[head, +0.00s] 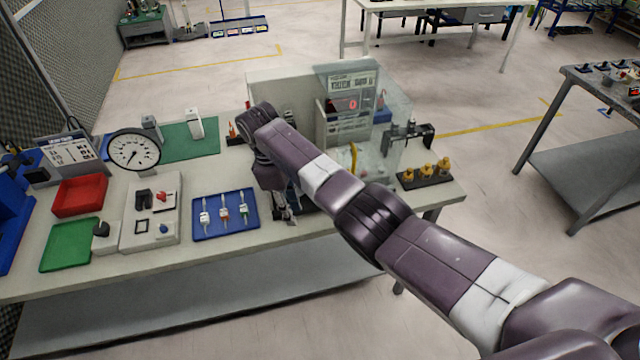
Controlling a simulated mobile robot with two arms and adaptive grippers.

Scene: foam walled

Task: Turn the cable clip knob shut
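My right arm comes in from the lower right and crosses the workbench. My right gripper (290,217) points down at the bench, just right of the blue tray. Its fingers are small and dark here, and I cannot tell whether they are open or shut. I cannot pick out the cable clip knob; my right arm and gripper cover that part of the bench. A short yellow cable-like piece (353,158) stands upright behind my arm, by the clear-walled station. My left gripper is not in view.
A blue tray (253,229) holds three slim tools. A grey panel (130,236) with small parts, a round dial gauge (134,150), a red bin (80,197) and a green tray (68,258) stand to the left. A black strip with brass pieces (425,172) sits at right.

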